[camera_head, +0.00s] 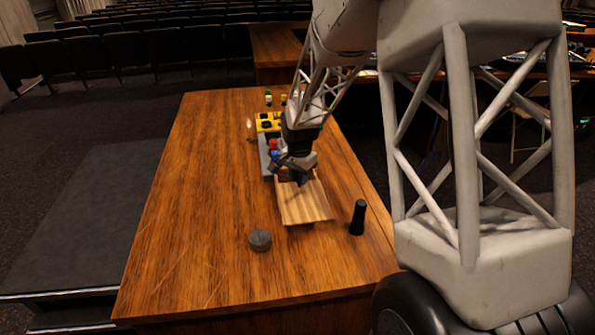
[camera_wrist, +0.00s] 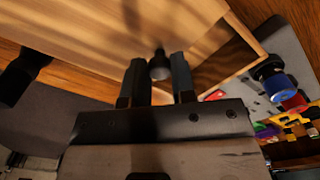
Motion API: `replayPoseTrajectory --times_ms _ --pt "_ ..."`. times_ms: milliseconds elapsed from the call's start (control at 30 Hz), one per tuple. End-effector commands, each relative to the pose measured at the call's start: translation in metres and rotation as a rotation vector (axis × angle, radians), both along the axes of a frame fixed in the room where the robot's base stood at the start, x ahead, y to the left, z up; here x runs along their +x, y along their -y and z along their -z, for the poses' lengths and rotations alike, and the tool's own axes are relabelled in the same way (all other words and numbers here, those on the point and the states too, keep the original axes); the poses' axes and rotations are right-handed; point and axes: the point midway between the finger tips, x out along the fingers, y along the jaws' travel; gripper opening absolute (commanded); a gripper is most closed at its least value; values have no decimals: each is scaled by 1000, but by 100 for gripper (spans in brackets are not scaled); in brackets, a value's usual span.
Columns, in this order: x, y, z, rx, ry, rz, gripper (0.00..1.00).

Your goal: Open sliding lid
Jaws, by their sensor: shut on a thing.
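A light wooden box with a sliding lid (camera_head: 305,205) sits on the desk, and the lid's flat face fills the upper part of the wrist view (camera_wrist: 95,35). A dark round knob (camera_wrist: 160,65) stands on the lid near one end. My gripper (camera_wrist: 160,72) is shut on the knob, one finger on each side of it. Beside the lid's end, a shaded gap (camera_wrist: 222,62) shows between lid and box rim. In the head view my gripper (camera_head: 297,178) is over the far end of the box and hides the knob.
A dark upright cylinder (camera_head: 357,218) stands right of the box, and a grey round piece (camera_head: 260,240) lies in front. Behind are a grey panel with red and blue parts (camera_head: 264,155) and a yellow block (camera_head: 267,122). The desk's left side is clear.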

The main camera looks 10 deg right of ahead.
Motion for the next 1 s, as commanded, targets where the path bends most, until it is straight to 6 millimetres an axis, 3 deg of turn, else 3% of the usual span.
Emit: replayPoseTrajectory --times_ms 233,600,633,767,1000 --pt "-21 0 -1 1 2 0 0" --pt "-23 0 -1 0 3 0 0" --pt "-23 0 -1 0 3 0 29" --pt "-23 0 -1 1 2 0 49" --pt "-23 0 0 0 1 0 50"
